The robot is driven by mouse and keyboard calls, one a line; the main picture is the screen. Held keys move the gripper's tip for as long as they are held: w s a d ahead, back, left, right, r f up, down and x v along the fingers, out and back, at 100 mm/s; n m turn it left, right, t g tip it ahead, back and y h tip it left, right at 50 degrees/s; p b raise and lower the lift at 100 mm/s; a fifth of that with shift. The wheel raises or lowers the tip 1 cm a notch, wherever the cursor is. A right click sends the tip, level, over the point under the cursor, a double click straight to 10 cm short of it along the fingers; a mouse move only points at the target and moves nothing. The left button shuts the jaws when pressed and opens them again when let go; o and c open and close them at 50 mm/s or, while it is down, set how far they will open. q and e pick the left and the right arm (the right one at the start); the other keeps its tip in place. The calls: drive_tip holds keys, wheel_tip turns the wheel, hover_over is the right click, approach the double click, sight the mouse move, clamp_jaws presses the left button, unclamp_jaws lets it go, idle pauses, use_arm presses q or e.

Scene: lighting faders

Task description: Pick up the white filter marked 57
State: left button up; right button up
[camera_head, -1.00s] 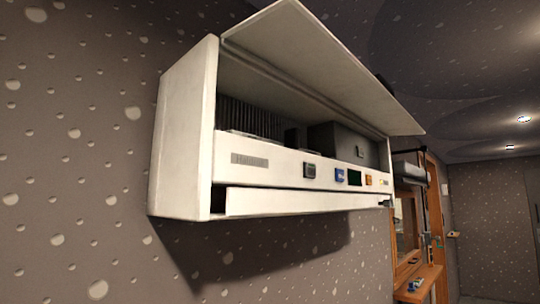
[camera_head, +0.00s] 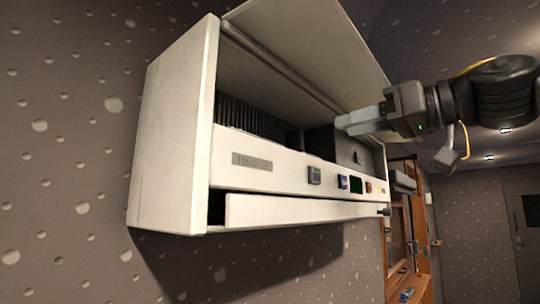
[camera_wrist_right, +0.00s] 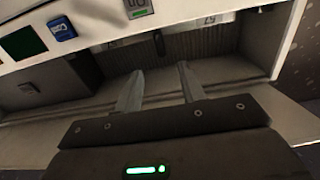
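A white air-conditioner-like unit (camera_head: 172,150) on the wall has its front cover (camera_head: 305,52) raised. In the right wrist view, whose picture is inverted, a pale flat piece (camera_wrist_right: 190,27) with a small dark mark lies inside the unit; the mark looks like 57 but is too small to be sure. A similar mark shows on a pale piece (camera_wrist_right: 117,43) beside it. My right gripper (camera_head: 347,124) is at the unit's open front, right of its middle. In the wrist view its fingers (camera_wrist_right: 160,70) are apart with nothing between them. My left gripper is out of view.
The front panel (camera_head: 275,167) carries several small coloured parts, including a blue one (camera_head: 342,182). A dark grey box (camera_head: 322,146) fills the right inside. The raised cover hangs over the opening. A wooden frame (camera_head: 392,225) stands farther right.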

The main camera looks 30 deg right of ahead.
sight(302, 134)
drive_tip(key=p+x, duration=0.1)
drive_tip(key=x, duration=0.4)
drive_tip(key=shift+r+p, duration=0.1)
drive_tip(key=shift+p, duration=0.3)
drive_tip(key=shift+w+a, duration=0.1)
drive_tip(key=shift+w, duration=0.2)
drive_tip(key=p+x, duration=0.2)
drive_tip(key=x, duration=0.1)
drive_tip(key=p+x, duration=0.1)
drive_tip(key=shift+w+r+p, duration=0.2)
drive_tip(key=shift+r+p, duration=0.15)
drive_tip(key=shift+w+a+f, duration=0.15)
drive_tip(key=shift+w, duration=0.25)
drive_tip(key=shift+s, duration=0.25)
drive_tip(key=shift+c, duration=1.3)
drive_tip(key=shift+w, duration=0.1)
clamp_jaws()
